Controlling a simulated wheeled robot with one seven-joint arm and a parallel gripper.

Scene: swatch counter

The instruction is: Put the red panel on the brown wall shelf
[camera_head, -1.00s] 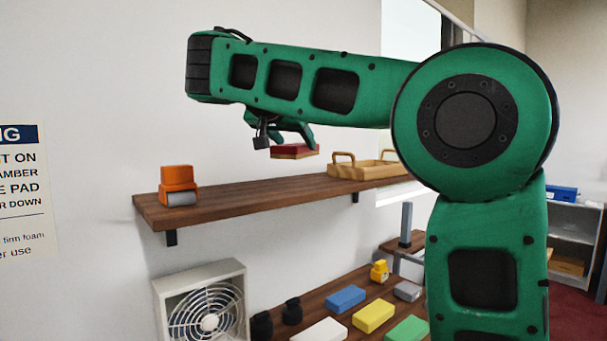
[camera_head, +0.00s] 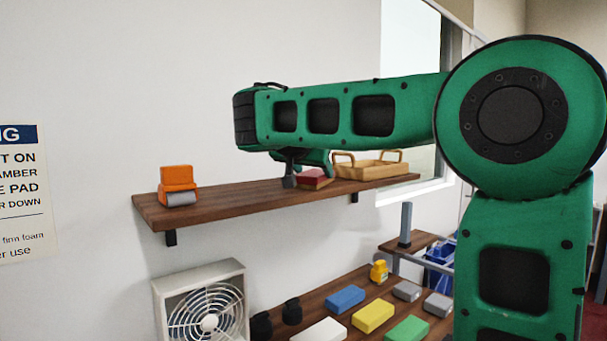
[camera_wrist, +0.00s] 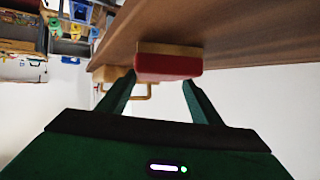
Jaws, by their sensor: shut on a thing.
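The red panel (camera_head: 311,175), red with a tan wooden layer, is at the brown wall shelf (camera_head: 235,200), left of the wooden tray. In the wrist view the red panel (camera_wrist: 168,66) lies between my two green fingertips, tan side against or very close to the shelf (camera_wrist: 230,35). My gripper (camera_head: 305,177) is shut on the panel, low over the shelf top; it also shows in the wrist view (camera_wrist: 160,85). Whether the panel bears fully on the shelf cannot be told. My arm reaches in from the right.
The wooden tray (camera_head: 372,170) with two handles stands right of the panel. An orange object (camera_head: 177,180) with a grey roller stands at the shelf's left. The shelf between is clear. Below are a white fan (camera_head: 205,305) and a table with several coloured blocks.

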